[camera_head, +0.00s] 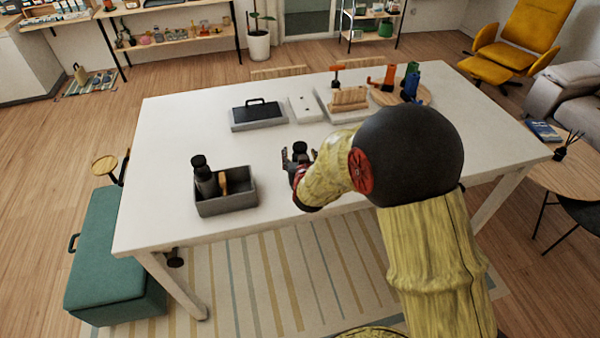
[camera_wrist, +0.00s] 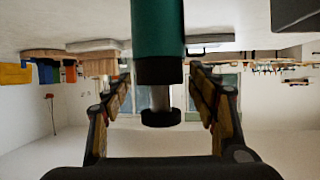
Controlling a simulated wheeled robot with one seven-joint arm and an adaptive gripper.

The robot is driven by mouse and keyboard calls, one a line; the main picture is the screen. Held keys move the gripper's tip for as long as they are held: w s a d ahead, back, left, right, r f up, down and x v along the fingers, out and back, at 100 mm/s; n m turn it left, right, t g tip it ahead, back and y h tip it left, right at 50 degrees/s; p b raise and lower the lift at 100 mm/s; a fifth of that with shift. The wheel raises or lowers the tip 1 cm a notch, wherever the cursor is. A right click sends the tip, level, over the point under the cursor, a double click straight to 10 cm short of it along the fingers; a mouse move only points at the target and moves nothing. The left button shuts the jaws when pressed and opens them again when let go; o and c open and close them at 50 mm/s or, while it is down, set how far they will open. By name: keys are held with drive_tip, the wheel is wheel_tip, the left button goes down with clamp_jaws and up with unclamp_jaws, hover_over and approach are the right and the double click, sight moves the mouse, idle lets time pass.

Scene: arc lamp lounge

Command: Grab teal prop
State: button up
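The teal prop (camera_wrist: 158,28) is a teal cylinder with a black collar and a black knob at its end, large in the wrist view, which looks upside down. My gripper (camera_wrist: 160,92) is open, with one finger on each side of the prop's black knob end and a gap visible on both sides. A black knob (camera_head: 300,147) shows between the fingers; the teal body is hidden there.
A grey caddy (camera_head: 228,205) with black-topped items stands left of my gripper. Behind are a grey case with black handle (camera_head: 257,114), a white plate (camera_head: 305,109), a tray with a wooden block (camera_head: 348,98), and orange (camera_head: 389,78) and blue (camera_head: 411,82) items.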

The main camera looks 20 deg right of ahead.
drive_tip(key=c, duration=1.4)
clamp_jaws()
